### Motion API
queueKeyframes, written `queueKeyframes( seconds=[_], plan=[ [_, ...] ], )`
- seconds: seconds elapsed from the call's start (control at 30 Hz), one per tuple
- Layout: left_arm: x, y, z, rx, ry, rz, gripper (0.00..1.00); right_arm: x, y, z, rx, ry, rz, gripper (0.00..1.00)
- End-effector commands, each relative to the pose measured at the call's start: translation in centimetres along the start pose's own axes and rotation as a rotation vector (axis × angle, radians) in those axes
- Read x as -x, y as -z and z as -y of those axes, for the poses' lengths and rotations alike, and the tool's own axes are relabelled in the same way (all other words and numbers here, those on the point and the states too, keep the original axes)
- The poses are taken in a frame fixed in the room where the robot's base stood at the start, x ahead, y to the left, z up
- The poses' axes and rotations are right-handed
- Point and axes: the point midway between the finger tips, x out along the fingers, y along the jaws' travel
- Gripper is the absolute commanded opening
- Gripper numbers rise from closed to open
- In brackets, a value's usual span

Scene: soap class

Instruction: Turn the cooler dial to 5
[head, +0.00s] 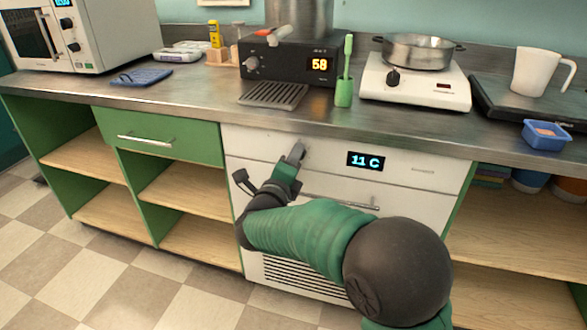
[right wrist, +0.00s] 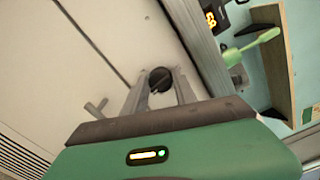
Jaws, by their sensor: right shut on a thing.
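The white cooler (head: 432,192) is built in under the counter, and its display (head: 365,161) reads 11 C. The black dial (right wrist: 160,79) shows in the right wrist view between my fingertips; in the head view my gripper hides it. My right gripper (head: 298,152) reaches the upper front panel, left of the display. In the right wrist view its two fingers (right wrist: 160,84) are shut on the dial, one on either side. The dial's pointer or marks cannot be read. My left gripper is in neither view.
The cooler's bar handle (head: 340,203) runs just below my right gripper. The counter edge overhangs above. On the counter stand a black heater unit (head: 290,64) reading 58, a green holder (head: 343,94), a hot plate (head: 415,88) with a pan and a white mug (head: 537,72).

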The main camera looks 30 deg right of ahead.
Motion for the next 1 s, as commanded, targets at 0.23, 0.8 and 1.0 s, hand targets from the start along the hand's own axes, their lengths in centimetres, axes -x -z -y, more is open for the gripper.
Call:
queueKeyframes(
  seconds=[0.23, 0.8, 1.0],
  plan=[
    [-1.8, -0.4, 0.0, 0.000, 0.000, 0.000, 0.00, 0.0, 0.3, -0.6, -0.113, -0.007, -0.005, 0.00],
    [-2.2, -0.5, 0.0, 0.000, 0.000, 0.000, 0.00, 0.0, 0.3, -0.5, -0.160, -0.011, -0.008, 0.00],
    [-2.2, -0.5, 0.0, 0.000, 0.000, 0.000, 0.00, 0.0, 0.3, -0.5, -0.160, -0.010, -0.006, 0.50]
  ],
)
